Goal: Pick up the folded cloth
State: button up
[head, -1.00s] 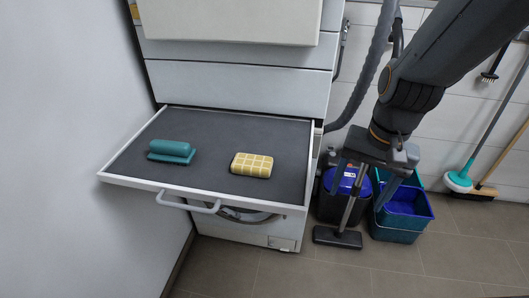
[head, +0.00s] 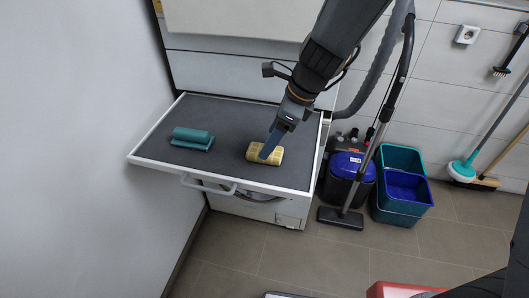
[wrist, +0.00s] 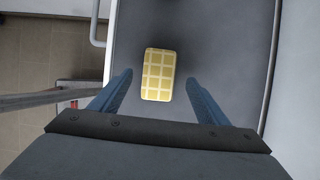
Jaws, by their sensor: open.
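The folded cloth (head: 272,154) is yellow with a pale checked pattern and lies on the right part of the grey pull-out shelf (head: 230,120). In the wrist view the cloth (wrist: 158,74) lies ahead of and between the lines of the two blue fingers. My gripper (head: 270,148) is over the cloth in the head view, with one finger covering part of it. In the wrist view my gripper (wrist: 160,88) is open, with nothing between its fingers. I cannot tell the exact height of the fingertips above the cloth.
A teal brush-like object (head: 192,138) lies on the left part of the shelf. The shelf has a raised white rim and a front handle (head: 208,186). A vacuum cleaner (head: 349,178) and teal and blue buckets (head: 402,190) stand on the floor to the right.

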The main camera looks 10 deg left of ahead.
jog(key=x, duration=0.4)
jog(key=shift+a+f, duration=0.1)
jog(key=shift+f, duration=0.15)
jog(key=c, duration=1.2)
jog(key=shift+r+p, duration=0.3)
jog(key=shift+r, duration=4.75)
